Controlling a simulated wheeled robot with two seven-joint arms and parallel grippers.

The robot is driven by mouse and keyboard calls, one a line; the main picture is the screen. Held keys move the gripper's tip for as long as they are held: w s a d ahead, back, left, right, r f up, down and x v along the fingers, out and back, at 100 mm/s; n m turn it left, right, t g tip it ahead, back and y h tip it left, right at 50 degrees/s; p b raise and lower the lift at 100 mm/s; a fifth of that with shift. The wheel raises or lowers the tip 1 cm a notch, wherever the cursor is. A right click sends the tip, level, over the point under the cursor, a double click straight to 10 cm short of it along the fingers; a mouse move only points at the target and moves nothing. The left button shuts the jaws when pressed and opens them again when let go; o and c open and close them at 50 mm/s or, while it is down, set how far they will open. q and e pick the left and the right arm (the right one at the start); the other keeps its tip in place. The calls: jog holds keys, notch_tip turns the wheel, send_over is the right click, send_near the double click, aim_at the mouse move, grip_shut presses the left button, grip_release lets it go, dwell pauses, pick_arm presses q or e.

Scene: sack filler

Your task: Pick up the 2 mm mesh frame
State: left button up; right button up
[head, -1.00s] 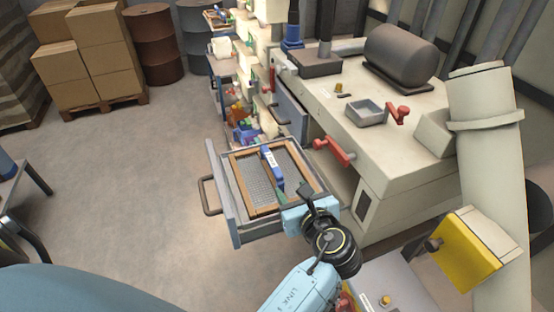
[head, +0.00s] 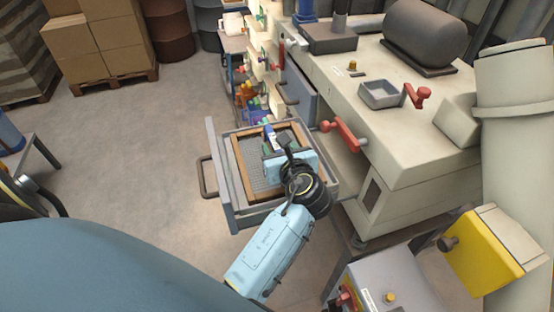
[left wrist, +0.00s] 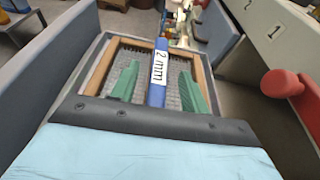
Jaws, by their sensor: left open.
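The mesh frame (head: 238,165) has a wooden border around grey wire mesh and lies flat in an open grey drawer (head: 219,185). In the left wrist view the frame (left wrist: 197,68) has a blue bar (left wrist: 157,92) across it with a white label reading "2 mm". My left gripper (head: 268,144) is over the frame, its arm hiding the frame's near part. In the left wrist view the green fingers of my left gripper (left wrist: 158,82) are apart, one on each side of the blue bar, with nothing held. I cannot tell their exact height above the mesh. My right gripper is not in view.
The pale machine (head: 400,145) stands right of the drawer, with a red handle (head: 345,135) close by; it also shows in the left wrist view (left wrist: 285,84). A yellow box (head: 482,252) is at lower right. Open floor (head: 120,140) lies to the left.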

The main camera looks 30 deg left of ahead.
pick_arm(q)
jog(key=shift+w+a+f, duration=0.15)
jog(key=shift+w+a, duration=0.25)
jog(key=shift+a, duration=0.1)
jog(key=shift+c, duration=0.3)
grip_shut()
